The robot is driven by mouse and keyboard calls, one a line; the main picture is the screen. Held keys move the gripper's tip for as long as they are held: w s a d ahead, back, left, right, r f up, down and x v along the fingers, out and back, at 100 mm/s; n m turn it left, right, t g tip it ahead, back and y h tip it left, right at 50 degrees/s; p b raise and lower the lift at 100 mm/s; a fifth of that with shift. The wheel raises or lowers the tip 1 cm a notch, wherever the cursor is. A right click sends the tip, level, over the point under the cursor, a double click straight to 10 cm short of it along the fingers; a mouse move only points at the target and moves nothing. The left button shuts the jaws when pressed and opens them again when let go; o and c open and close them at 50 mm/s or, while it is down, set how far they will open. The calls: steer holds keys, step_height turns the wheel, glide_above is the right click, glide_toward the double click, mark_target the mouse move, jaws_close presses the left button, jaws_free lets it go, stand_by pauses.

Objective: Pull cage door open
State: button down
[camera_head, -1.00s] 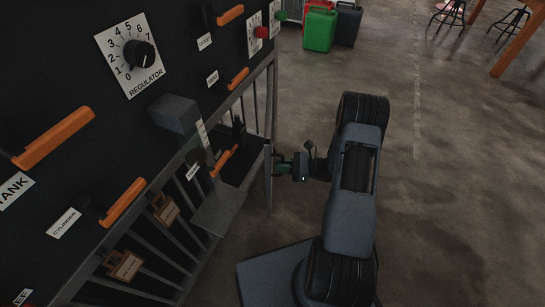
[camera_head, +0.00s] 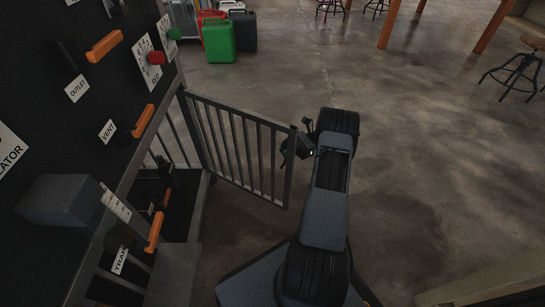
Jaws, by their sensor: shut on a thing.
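The cage door (camera_head: 240,148) is a grey barred metal gate. It stands swung out from the black panel's frame, with its hinged side at the left and its free edge at the right. My gripper (camera_head: 293,147) is at the door's free edge, near the top, and is shut on it. The fingertips are small and partly hidden behind the edge post. The cage opening (camera_head: 178,200) shows at the left below the panel.
The black panel carries orange levers (camera_head: 104,46), labels and a grey box (camera_head: 62,200). A green canister (camera_head: 219,40) and a dark one (camera_head: 243,31) stand at the back. Stools (camera_head: 517,68) and wooden legs stand far right. The concrete floor (camera_head: 430,150) between is clear.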

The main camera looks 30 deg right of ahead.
steer(key=shift+w+d+g, duration=0.15)
steer(key=shift+d+g, duration=0.15)
steer(key=shift+d, duration=0.15)
steer(key=c, duration=1.2)
jaws_free()
steer(key=shift+a, duration=0.1)
steer(key=shift+w, duration=0.1)
steer(key=shift+r, duration=0.1)
